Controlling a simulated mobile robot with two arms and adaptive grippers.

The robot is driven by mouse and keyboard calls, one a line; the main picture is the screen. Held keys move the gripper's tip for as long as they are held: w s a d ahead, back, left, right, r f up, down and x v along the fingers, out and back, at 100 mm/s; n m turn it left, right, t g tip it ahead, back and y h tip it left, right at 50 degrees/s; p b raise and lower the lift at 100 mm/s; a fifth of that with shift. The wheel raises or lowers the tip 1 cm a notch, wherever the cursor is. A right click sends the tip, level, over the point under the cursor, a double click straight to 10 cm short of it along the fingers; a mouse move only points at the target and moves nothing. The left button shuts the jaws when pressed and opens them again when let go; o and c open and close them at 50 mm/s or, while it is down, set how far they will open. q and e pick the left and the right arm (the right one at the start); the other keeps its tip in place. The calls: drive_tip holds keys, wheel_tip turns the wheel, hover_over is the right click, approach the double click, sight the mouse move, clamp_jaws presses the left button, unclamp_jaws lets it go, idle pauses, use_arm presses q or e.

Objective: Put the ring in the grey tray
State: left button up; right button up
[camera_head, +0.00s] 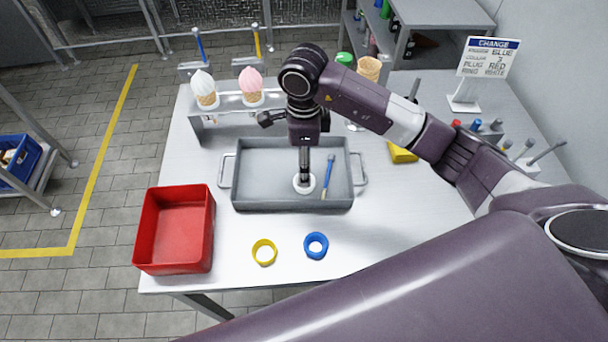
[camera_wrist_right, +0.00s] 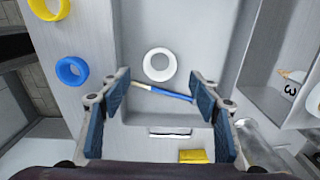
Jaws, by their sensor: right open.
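A white ring (camera_head: 296,187) lies flat on the floor of the grey tray (camera_head: 240,204). In the right wrist view the white ring (camera_wrist_right: 149,67) is whole, just beyond my fingertips, with nothing between them. My right gripper (camera_head: 305,178) points down over the tray, close above the ring, and partly hides it in the head view. In the wrist view my right gripper (camera_wrist_right: 160,95) is open and empty. A yellow ring (camera_head: 264,252) and a blue ring (camera_head: 316,245) lie on the table in front of the tray. My left gripper is not in view.
A blue-handled brush (camera_head: 328,177) lies in the tray beside the ring. A red bin (camera_head: 174,229) stands at the table's left front. Two ice-cream cones stand in a rack (camera_head: 230,100) behind the tray. A sign (camera_head: 487,58) stands at the back right.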

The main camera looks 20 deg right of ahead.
wheel_tip(320, 180, up, 6)
drive_tip(key=shift+b, duration=0.55)
drive_tip(key=shift+s+f, duration=0.1)
